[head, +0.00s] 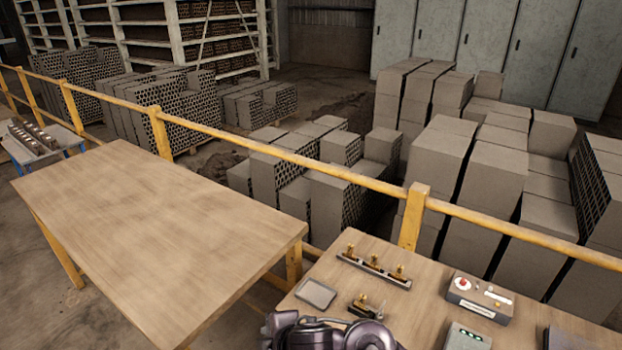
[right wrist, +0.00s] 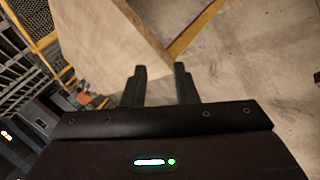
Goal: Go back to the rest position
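My right gripper (right wrist: 160,82) shows in the right wrist view, with its two dark fingers apart and nothing between them. Beyond the fingers are a light wooden tabletop and bare concrete floor. No touching surface is visible at the fingertips. In the head view only a dark metallic part of my own arm (head: 330,332) shows at the bottom edge, and its fingers are out of view. My left gripper is not in either view.
A bare wooden table (head: 150,230) stands at left. A second table (head: 420,275) at lower right carries a rail with brass fittings (head: 374,266), a small tray (head: 316,293) and a control box (head: 479,298). A yellow railing (head: 290,155) separates stacked hollow bricks (head: 470,180) behind.

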